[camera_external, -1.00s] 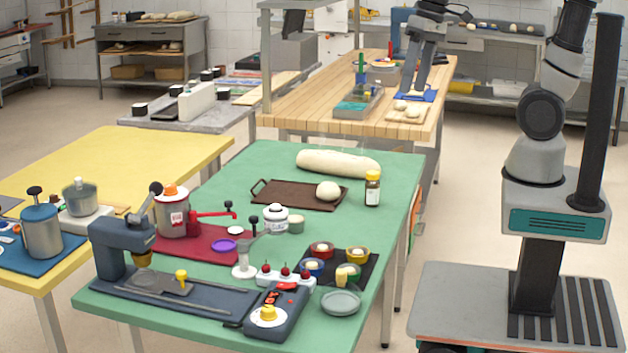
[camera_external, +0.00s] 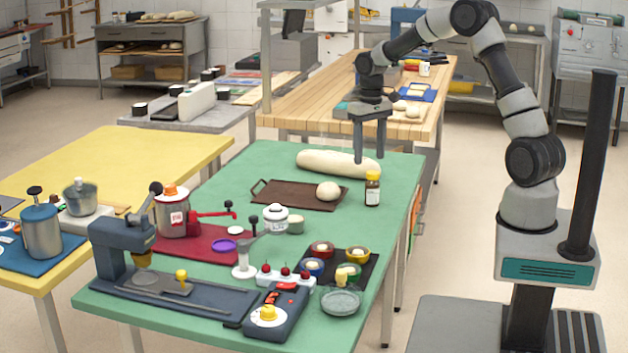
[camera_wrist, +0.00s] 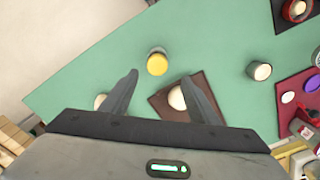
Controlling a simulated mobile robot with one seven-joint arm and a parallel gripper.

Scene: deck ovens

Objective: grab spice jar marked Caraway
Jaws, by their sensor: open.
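A small brown jar with a yellow lid and a pale label (camera_external: 372,189) stands upright near the right edge of the green table (camera_external: 235,185). Its label is too small to read. In the wrist view the yellow lid (camera_wrist: 157,63) shows from above, ahead of the fingertips and between their lines. My gripper (camera_external: 369,158) is open and empty, pointing down above the far part of the green table, behind the jar and over the long dough roll. In the wrist view its two fingers (camera_wrist: 163,76) are spread apart, and the jar is not between them.
A brown tray (camera_external: 275,203) with a dough ball (camera_external: 328,191) lies left of the jar. A long dough roll (camera_external: 330,162) lies behind it. A dark mat with small bowls (camera_external: 322,250) is nearer the front. Bare green table surrounds the jar.

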